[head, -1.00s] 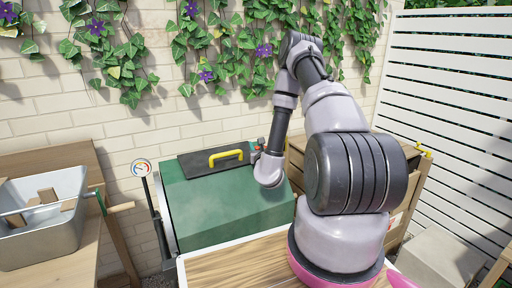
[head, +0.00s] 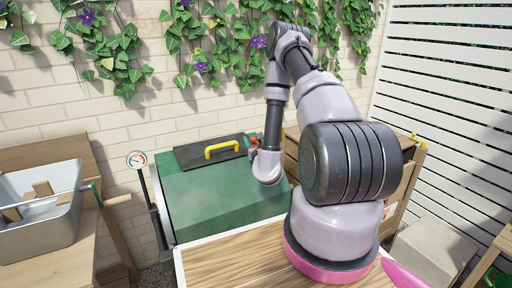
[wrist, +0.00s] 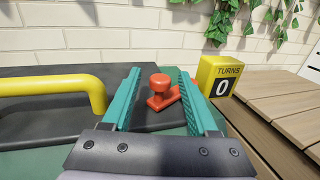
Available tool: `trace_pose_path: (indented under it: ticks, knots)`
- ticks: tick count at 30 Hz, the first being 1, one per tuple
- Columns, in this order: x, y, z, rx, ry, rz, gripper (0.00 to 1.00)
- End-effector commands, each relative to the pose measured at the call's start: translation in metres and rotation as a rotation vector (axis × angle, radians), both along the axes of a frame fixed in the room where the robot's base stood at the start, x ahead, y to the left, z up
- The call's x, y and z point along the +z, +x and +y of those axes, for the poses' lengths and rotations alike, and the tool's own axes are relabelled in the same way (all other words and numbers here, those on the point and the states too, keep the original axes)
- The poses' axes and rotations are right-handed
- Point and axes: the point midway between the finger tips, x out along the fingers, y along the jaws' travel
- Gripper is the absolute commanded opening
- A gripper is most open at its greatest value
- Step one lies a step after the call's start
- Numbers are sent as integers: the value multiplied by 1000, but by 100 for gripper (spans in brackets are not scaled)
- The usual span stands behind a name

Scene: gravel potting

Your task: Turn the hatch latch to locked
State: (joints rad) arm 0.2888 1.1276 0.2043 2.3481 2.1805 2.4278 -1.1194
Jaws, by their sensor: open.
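The hatch latch, a red knob on a flat red base (wrist: 160,88), stands near the right edge of the dark hatch lid (wrist: 60,122). In the wrist view my gripper (wrist: 160,72) is open, with its two teal fingers to the left and right of the latch in the picture. I cannot tell whether they touch it. In the head view the lid (head: 190,156) lies on top of the green bin (head: 215,205), and the red latch (head: 252,138) shows small behind my wrist. My fingers are hidden there.
A yellow handle (wrist: 50,87) rises from the lid left of my gripper. A yellow counter reading TURNS 0 (wrist: 220,78) stands right of the latch. The brick wall (wrist: 120,35) is close behind. A dial gauge (head: 136,159) stands left of the bin.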

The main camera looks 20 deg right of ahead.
Motion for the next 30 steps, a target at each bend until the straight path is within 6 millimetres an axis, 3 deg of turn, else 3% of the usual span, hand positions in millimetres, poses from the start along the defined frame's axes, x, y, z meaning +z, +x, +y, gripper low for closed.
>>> trace_pose_path:
  ticks: [8, 16, 30]
  knots:
    - [-1, -48, 10, 5, 0, 5, 59]
    - [-11, -62, 13, 3, 4, 30, 59]
    - [-1, -71, 12, -1, -1, 2, 59]
